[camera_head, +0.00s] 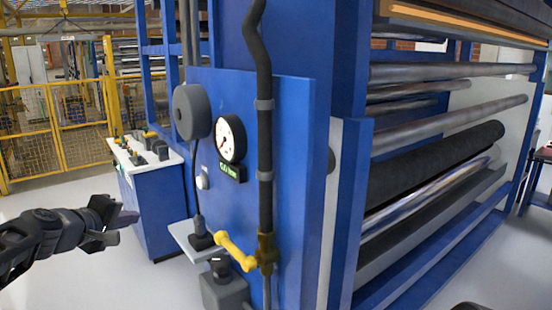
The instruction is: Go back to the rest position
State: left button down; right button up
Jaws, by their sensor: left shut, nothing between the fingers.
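My left gripper (128,217) comes in from the left edge at mid-height, dark grey and black. It is shut and empty, its fingers pointing right toward the blue machine panel (290,130). In the picture its tip lies in front of the blue cabinet's lower part and left of a small white shelf (185,236); it appears apart from both. My right gripper cannot be made out; only a small dark shape shows at the bottom right edge.
The panel carries a gauge (230,139), a black vertical pipe (264,150) and a yellow valve handle (236,251). A blue control cabinet (150,205) stands behind my gripper. Rollers (440,155) fill the right side. Yellow fencing (60,125) stands at back left. Lower-left floor is clear.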

pick_arm(q)
notch_tip(320, 180, down, 18)
jog(key=d+m+g+y, duration=0.2)
jog(key=s+d+f+m+g, duration=0.1)
jog(key=s+d+f, duration=0.2)
jog(key=f, duration=0.4)
jog(key=s+d+f+m+g+h, duration=0.1)
jog(key=s+d+f+g, duration=0.2)
jog(key=f, duration=0.4)
jog(key=s+d+f+m, duration=0.2)
jog(key=s+d+f, duration=0.2)
jog(key=f, duration=0.3)
jog(key=s+d+f+m+g+h, duration=0.1)
jog(key=s+d+f+g, duration=0.1)
jog(key=s+d+f, duration=0.3)
jog(key=s+d+f+m+g, duration=0.1)
jog(key=s+d+f, duration=0.4)
jog(key=s, duration=0.7)
jog(key=s+d+f+m+g+h, duration=0.1)
jog(key=s+d+f+m+g, duration=0.1)
jog(key=s+d+f, duration=0.3)
jog(key=s+g, duration=0.1)
jog(key=s, duration=0.3)
jog(key=shift+h, duration=0.3)
pick_arm(e)
jog(key=shift+w, duration=0.4)
pick_arm(q)
jog(key=shift+a, duration=0.1)
